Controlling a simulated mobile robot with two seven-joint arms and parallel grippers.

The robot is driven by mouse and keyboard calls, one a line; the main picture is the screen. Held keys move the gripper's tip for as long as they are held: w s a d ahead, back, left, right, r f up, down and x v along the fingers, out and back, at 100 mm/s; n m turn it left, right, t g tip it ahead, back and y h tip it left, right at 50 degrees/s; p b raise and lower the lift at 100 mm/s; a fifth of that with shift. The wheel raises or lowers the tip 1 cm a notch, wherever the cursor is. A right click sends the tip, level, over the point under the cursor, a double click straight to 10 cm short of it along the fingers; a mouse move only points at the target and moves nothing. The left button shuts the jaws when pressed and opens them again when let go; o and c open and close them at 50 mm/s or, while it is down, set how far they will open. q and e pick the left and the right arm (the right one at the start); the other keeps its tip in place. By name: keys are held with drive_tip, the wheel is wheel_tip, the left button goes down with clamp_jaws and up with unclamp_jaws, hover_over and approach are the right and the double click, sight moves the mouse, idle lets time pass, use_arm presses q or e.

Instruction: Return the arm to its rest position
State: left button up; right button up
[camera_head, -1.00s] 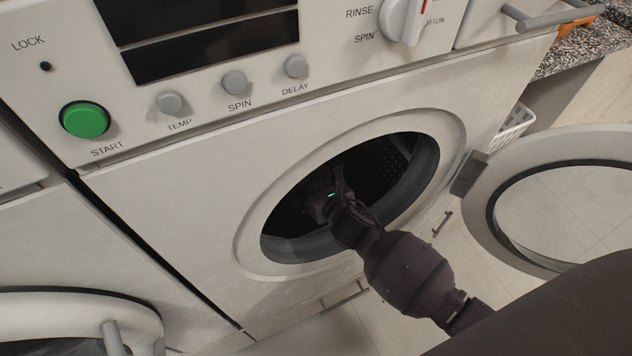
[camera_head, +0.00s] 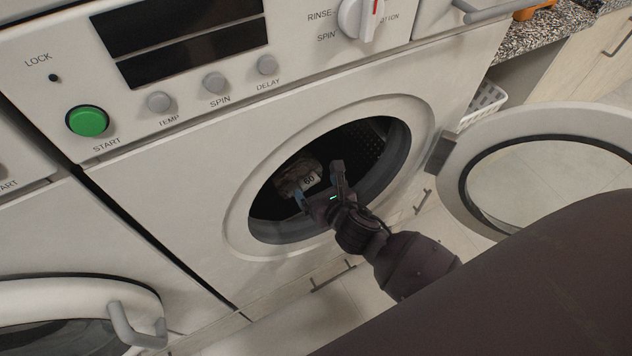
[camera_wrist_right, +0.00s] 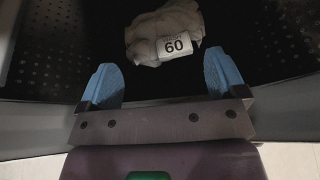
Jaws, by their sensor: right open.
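My right gripper (camera_head: 320,183) is at the round opening of the washing machine (camera_head: 190,215), with its fingers apart and nothing between them. In the right wrist view the blue fingertips of the right gripper (camera_wrist_right: 162,78) are wide open. A pale crumpled cloth with a tag reading 60 (camera_head: 297,177) lies inside the dark drum, beyond the fingertips. It also shows in the right wrist view (camera_wrist_right: 160,30), apart from the fingers. My left gripper is not in view.
The round machine door (camera_head: 455,165) stands open at the right, close to my arm. A white basket (camera_head: 484,104) is behind it. Another machine's door with a handle (camera_head: 135,328) is at the lower left. A speckled counter (camera_head: 545,35) is at the upper right.

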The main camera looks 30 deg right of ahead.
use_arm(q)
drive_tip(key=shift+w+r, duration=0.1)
use_arm(e)
drive_tip(key=s+d+r+m+p, duration=0.2)
drive_tip(key=s+r+m+p, duration=0.1)
drive_tip(key=s+m, duration=0.5)
drive_tip(key=s+d+r+m+g+p, duration=0.1)
drive_tip(key=s+r+m+p, duration=0.3)
drive_tip(key=s+m, duration=0.5)
drive_tip(key=s+d+r+m+g+p, duration=0.1)
drive_tip(key=s+d+r+m+p, duration=0.2)
drive_tip(key=s+m, duration=0.6)
drive_tip(key=d+m+p, duration=0.1)
drive_tip(key=m, duration=0.7)
drive_tip(key=shift+s+r+p, duration=0.15)
drive_tip(key=shift+r+p, duration=0.2)
drive_tip(key=shift+r, duration=0.05)
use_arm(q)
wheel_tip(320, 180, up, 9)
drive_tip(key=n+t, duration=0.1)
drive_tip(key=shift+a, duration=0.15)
use_arm(e)
drive_tip(key=shift+s+m, duration=0.35)
drive_tip(key=shift+m, duration=0.35)
